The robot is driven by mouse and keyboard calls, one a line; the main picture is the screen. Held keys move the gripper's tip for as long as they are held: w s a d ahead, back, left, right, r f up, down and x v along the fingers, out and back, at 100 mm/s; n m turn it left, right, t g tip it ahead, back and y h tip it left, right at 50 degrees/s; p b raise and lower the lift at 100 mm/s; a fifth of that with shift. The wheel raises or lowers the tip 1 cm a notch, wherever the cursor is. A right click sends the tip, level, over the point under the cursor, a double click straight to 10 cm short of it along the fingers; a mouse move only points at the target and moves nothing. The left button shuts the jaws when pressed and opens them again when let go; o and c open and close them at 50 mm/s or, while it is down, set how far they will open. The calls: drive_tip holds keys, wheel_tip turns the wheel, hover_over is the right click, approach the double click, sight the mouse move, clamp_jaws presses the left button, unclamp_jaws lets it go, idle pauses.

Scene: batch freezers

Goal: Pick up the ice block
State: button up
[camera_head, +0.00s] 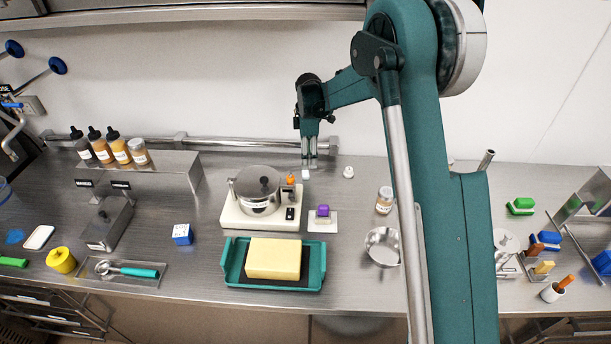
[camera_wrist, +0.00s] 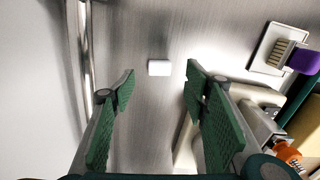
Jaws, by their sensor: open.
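A small white block (camera_head: 306,174), which I take for the ice block, lies on the steel counter near the back wall, just right of the pot machine. In the wrist view the white block (camera_wrist: 158,68) lies flat between the fingertips in the picture, with bare steel around it. My gripper (camera_head: 309,161) points down above the block. Its two green-padded fingers (camera_wrist: 160,75) are spread wide and hold nothing. The fingers look apart from the block; the exact height above it is hard to tell.
The pot machine's white base (camera_head: 262,222) stands close on the left. A purple-handled brush (camera_head: 323,211) on a tile is in front. A small white rounded item (camera_head: 348,172) lies to the right. A metal rail (camera_wrist: 83,60) runs along the wall behind.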

sight(309, 173)
drive_tip(key=shift+f, duration=0.15)
drive_tip(key=shift+f, duration=1.15)
drive_tip(key=shift+f, duration=0.15)
drive_tip(key=shift+d+f, duration=0.15)
drive_tip(key=shift+f, duration=2.3)
drive_tip(key=c, duration=0.8)
